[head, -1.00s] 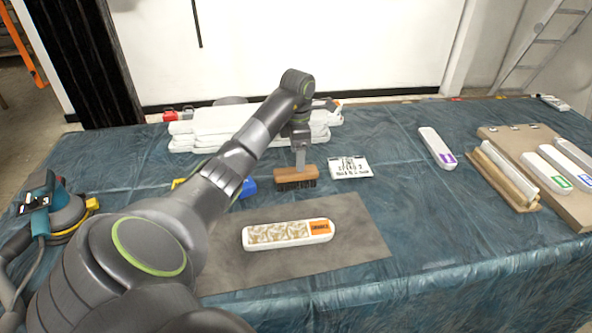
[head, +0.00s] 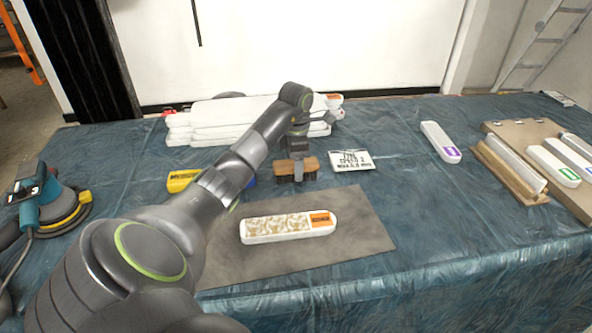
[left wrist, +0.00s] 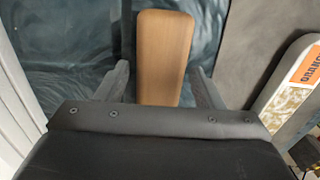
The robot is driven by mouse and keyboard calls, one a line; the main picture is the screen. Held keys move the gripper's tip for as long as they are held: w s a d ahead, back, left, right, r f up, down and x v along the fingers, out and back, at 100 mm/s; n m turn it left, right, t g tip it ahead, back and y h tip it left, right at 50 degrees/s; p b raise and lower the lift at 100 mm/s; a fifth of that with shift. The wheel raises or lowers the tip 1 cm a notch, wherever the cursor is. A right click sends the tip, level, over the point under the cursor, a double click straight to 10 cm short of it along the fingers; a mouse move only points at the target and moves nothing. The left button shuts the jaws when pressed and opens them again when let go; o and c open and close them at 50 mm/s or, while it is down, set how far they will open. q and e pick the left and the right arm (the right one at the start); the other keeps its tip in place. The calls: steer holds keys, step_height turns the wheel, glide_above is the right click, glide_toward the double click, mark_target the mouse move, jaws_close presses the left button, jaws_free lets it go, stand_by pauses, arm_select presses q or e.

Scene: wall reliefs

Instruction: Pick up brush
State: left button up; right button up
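The brush (head: 281,167) has a wooden back and dark bristles, and stands bristles down on the blue covered table behind the grey mat. In the left wrist view its wooden back (left wrist: 164,55) lies between the two fingers of my left gripper (left wrist: 163,84), with a gap on each side. My left gripper is open and lowered around the brush; in the head view one finger (head: 298,170) crosses the front of its wooden back. My right gripper is not in view.
A white relief block (head: 288,226) lies on the grey mat (head: 350,258). A white card (head: 352,160) is right of the brush. White slabs (head: 225,120) are stacked behind. A yellow item (head: 182,180) and a sander (head: 50,205) are left. A board (head: 530,140) holds blocks at right.

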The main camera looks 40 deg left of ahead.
arm_select(q)
steer(key=c, duration=0.9)
step_height(320, 180, up, 8)
steer(key=p, duration=0.6)
steer(key=shift+r+p, duration=0.15)
steer(key=shift+p, duration=0.25)
steer(key=shift+r+p, duration=0.9)
steer(key=o, duration=0.3)
steer(key=shift+c, duration=0.9)
steer(key=shift+a, duration=0.1)
